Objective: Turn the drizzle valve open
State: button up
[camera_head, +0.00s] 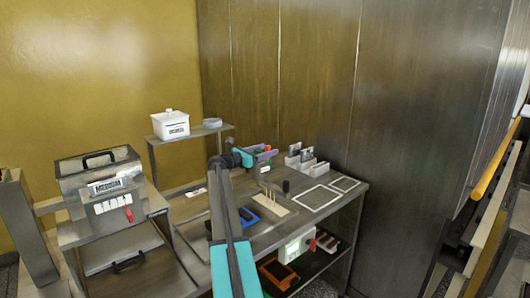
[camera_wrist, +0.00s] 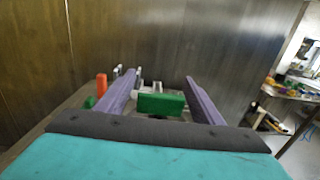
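A white lidded tank (camera_head: 171,124) with a dark label stands on a raised shelf at the back; I cannot make out a valve handle on it. My gripper (camera_head: 266,153), with purple fingers, is above the bench to the right of this tank. In the wrist view the fingers (camera_wrist: 157,98) are apart. A green block (camera_wrist: 160,103) shows between them, with gaps at its sides; I cannot tell its distance or whether it is the drizzle valve. A short orange upright piece (camera_wrist: 101,86) and a small green piece (camera_wrist: 90,102) show left of the fingers.
A grey machine (camera_head: 88,228) with a "MEDIUM" label and a red lever (camera_head: 128,214) stands at left. The bench holds a blue tool (camera_head: 249,218), thin sticks on a board (camera_head: 274,206), white frames (camera_head: 318,198) and upright holders (camera_head: 300,160). Walls close off the back.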

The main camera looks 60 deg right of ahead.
jog(key=shift+a, duration=0.1)
jog(key=b+v, duration=0.3)
jog(key=v, duration=1)
jog(key=shift+w+a, duration=0.2)
jog(key=shift+a, duration=0.1)
dwell(0.3)
